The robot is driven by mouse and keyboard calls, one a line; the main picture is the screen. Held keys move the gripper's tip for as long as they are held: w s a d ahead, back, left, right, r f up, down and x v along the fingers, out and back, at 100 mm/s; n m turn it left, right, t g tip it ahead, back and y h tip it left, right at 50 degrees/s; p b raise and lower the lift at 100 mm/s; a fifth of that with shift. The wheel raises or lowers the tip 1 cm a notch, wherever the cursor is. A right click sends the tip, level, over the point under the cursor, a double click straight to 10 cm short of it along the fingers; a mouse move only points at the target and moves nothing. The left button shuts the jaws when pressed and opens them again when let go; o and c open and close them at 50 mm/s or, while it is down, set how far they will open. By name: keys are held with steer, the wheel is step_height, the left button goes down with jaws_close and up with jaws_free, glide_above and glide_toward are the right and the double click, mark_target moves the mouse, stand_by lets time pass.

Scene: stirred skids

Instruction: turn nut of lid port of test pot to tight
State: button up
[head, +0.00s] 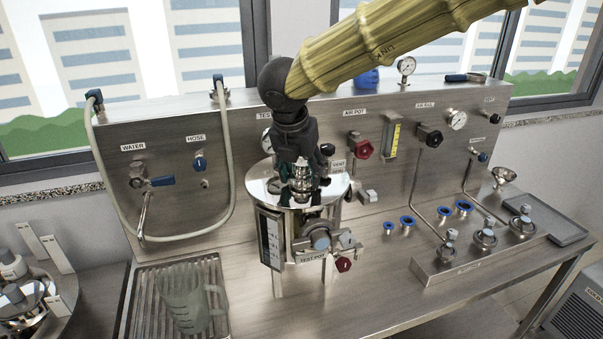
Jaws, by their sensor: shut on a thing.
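The test pot (270,238) stands at the middle of the steel bench, with a shiny round lid (263,188) on top. My gripper (301,190) points down over the lid from the end of my arm. It is shut at the port fitting on the lid. The nut itself is hidden between and behind the fingers, so its position cannot be seen. Below the gripper, metal fittings (318,236) stand at the pot's front, above a "TEST POT" label. A red knob (344,264) sits low at the right of the pot.
A steel panel with a gauge (457,120), a red valve knob (360,146) and a hose (227,150) stands close behind. A clear jug (190,298) stands on the drain grate at left. Blue rings (407,220) and a manifold (480,255) lie at right. The front bench is clear.

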steer(key=shift+w+a+m+g+h+b, duration=0.1)
steer(key=shift+m+g+h+b, duration=0.35)
steer(key=shift+m, duration=1.1)
steer(key=shift+m+g+h+b, duration=0.25)
steer(key=shift+m+h+b, duration=0.4)
steer(key=shift+m, duration=0.9)
steer(key=shift+w+m+g+h+b, duration=0.15)
steer(key=shift+m+g+b, duration=0.3)
steer(key=shift+m, duration=0.65)
steer(key=shift+s+m+g+h+b, duration=0.1)
steer(key=shift+m+g+h+b, duration=0.25)
steer(key=shift+m, duration=1.15)
steer(key=o, duration=1)
steer(key=shift+o, duration=0.2)
steer(key=shift+a, duration=0.1)
steer(key=v, duration=1.2)
steer(key=shift+w, duration=0.15)
